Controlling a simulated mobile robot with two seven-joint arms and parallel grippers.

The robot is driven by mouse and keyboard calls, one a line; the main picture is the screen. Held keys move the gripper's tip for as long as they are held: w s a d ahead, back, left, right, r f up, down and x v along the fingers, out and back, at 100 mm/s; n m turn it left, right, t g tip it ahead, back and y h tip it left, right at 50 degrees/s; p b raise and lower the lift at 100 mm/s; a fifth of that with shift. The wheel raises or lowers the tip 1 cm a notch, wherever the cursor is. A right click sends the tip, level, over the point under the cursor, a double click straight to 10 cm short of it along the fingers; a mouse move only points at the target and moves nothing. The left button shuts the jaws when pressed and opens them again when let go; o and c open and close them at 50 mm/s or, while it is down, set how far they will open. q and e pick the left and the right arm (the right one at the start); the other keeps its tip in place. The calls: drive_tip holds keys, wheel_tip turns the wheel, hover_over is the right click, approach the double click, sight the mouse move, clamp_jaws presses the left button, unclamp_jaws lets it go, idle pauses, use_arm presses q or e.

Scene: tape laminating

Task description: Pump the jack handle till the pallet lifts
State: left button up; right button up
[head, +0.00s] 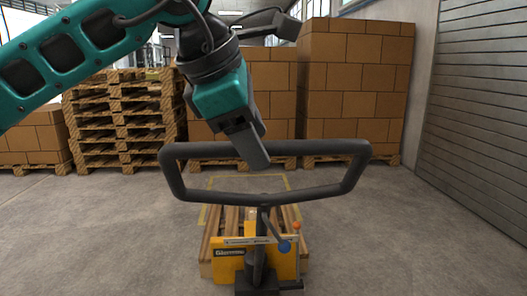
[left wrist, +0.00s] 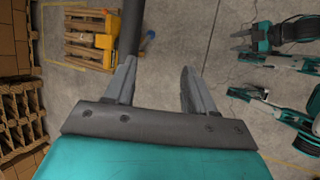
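The pallet jack has a yellow body (head: 228,264) and a dark looped handle (head: 346,172), which stands up toward me. The wooden pallet (head: 292,222) lies low on the floor behind the jack body; it also shows in the left wrist view (left wrist: 82,53). My left gripper (head: 255,150) is at the handle's top bar, left of its right half. In the left wrist view its two fingers (left wrist: 157,85) are apart, and the dark handle bar (left wrist: 131,30) runs beside the left finger; I cannot tell if they touch. What looks like my right gripper (left wrist: 238,41) is away at the right, its fingers apart.
A yellow floor outline (head: 240,178) surrounds the pallet. Stacked empty pallets (head: 122,120) and cartons on pallets (head: 352,85) stand along the back. A grey shutter wall (head: 480,110) is at the right. The concrete floor on both sides of the jack is clear.

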use_arm(q)
drive_tip(key=p+v, duration=0.1)
drive_tip(key=v, duration=0.6)
drive_tip(key=shift+a+r, duration=0.15)
drive_tip(key=shift+r, duration=0.05)
use_arm(e)
drive_tip(key=shift+s+d+r, duration=0.1)
drive_tip(key=shift+s+d, duration=0.15)
drive_tip(key=shift+d, duration=0.1)
use_arm(q)
drive_tip(key=shift+f, duration=0.1)
